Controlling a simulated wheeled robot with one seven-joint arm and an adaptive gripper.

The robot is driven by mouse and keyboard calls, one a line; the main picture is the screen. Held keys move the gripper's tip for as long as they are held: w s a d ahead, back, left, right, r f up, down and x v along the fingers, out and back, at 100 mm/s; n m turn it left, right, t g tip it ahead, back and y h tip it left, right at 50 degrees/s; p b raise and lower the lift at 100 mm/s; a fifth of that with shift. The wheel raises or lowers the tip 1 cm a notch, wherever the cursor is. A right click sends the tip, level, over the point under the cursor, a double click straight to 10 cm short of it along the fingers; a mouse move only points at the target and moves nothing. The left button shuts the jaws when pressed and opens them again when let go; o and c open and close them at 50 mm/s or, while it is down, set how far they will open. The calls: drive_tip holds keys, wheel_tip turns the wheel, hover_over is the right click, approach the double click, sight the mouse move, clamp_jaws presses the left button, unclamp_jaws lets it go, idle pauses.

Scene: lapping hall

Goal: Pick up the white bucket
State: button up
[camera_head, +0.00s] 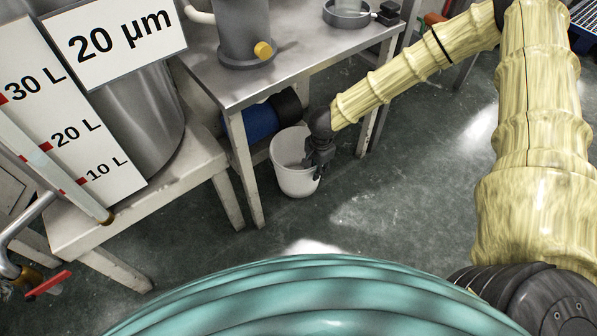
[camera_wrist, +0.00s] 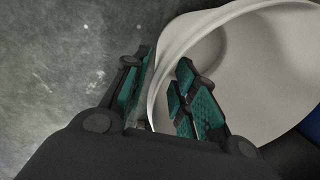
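The white bucket (camera_head: 293,182) stands upright on the dark floor, beside the front leg of a metal table. My gripper (camera_head: 316,160) is at the right side of its rim, reaching down from the upper right. In the wrist view, the bucket's white interior (camera_wrist: 262,85) fills the right side. My gripper (camera_wrist: 165,70) straddles the rim there, one finger outside the wall and one inside. The outer finger is close to the wall; I cannot tell whether it touches. A gap shows between the wall and the inner finger. The bucket's far underside is hidden.
The metal table (camera_head: 300,65) overhangs just behind the bucket, with a grey cylinder (camera_head: 243,30) on top. A blue cylindrical unit (camera_head: 262,120) lies beneath it. A pale bench (camera_head: 130,210) with a steel drum (camera_head: 150,120) stands left. Floor to the right is clear.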

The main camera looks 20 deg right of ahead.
drive_tip(key=shift+f+b, duration=0.3)
drive_tip(key=shift+f, duration=0.65)
drive_tip(key=shift+r, duration=0.1)
clamp_jaws()
drive_tip(key=shift+r, duration=0.1)
